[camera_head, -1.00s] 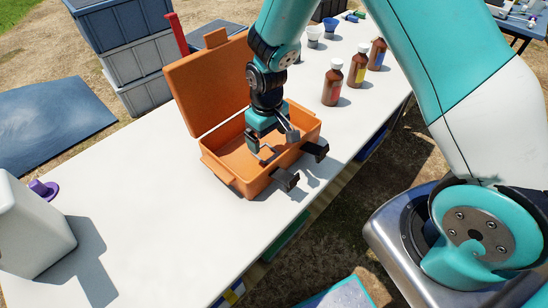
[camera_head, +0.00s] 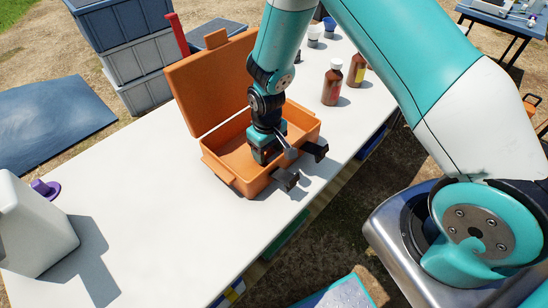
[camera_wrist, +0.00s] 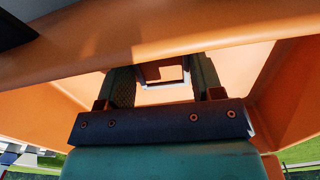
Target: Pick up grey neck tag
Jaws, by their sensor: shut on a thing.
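My gripper (camera_head: 266,156) points down into the open orange case (camera_head: 222,170) on the white table. Its fingertips are hidden behind the case's front wall in the head view. In the wrist view the two dark fingers (camera_wrist: 164,80) reach under the orange rim. A small grey, frame-like piece (camera_wrist: 184,72), which looks like the grey neck tag, sits between them, and my gripper is shut on it. Most of the tag is hidden by the rim and the gripper body.
The case lid (camera_head: 212,85) stands open behind. Two black latches (camera_head: 286,180) stick out from its front. Brown bottles (camera_head: 332,84) stand to the right, and a white jug (camera_head: 32,230) with a purple cap (camera_head: 45,189) at the left.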

